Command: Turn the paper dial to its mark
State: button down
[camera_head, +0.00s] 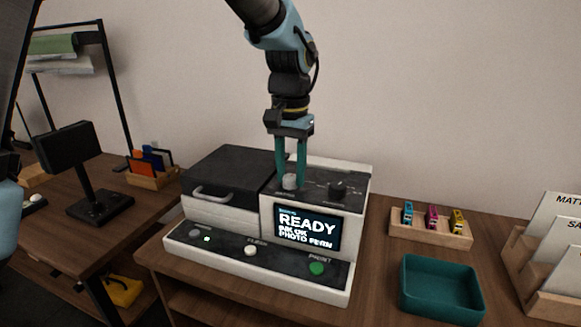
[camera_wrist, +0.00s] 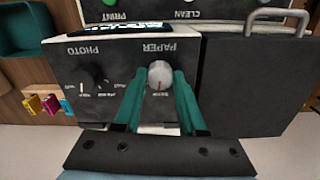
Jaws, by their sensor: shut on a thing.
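In the head view my gripper (camera_head: 291,176) hides part of the dial. Small marks and labels lie around the dial; most are too small to read or covered by the fingers.
A black photo dial (camera_head: 338,188) stands right of the paper dial. The printer screen (camera_head: 307,230) reads READY. A green print button (camera_head: 317,268) is at the front. A cartridge rack (camera_head: 430,235) and an empty teal tray (camera_head: 441,288) are at right. A handled lid (camera_head: 228,172) is at left.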

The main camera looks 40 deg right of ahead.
aim_at(290, 177)
jog(key=shift+n, duration=0.5)
jog(key=shift+c, duration=2.4)
grip_release()
jog(key=shift+r, duration=0.1)
notch_tip(290, 177, up, 11)
jog(key=shift+b, duration=0.3)
jog(key=shift+f, duration=0.2)
